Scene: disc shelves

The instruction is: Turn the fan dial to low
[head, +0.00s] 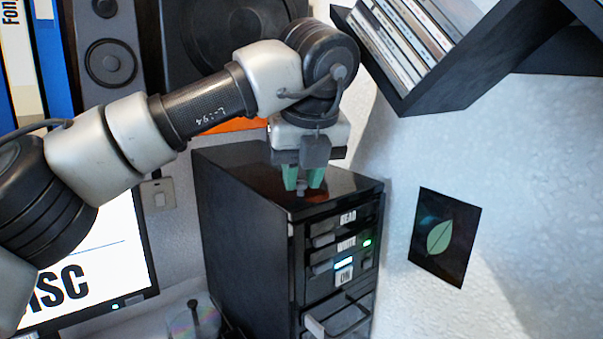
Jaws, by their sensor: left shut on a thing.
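A black computer tower (245,215) stands in the middle of the head view. A small grey knob (301,189), which looks like the fan dial, is on its top near the front edge. My left gripper (304,179) points down over the tower's top, with its green fingertips shut on this knob. The fingers partly hide the knob, and its setting cannot be read. The tower's front has labelled drive slots, one label (344,276) reading ON, with lit green and cyan lights. My right gripper is not in view.
A tray (340,319) sticks out low on the tower's front. A dark slanted shelf (455,88) with cases hangs at upper right. A monitor (105,262) and a disc spindle (194,320) stand to the left. Speakers (108,60) are behind. A leaf picture (444,237) is on the wall.

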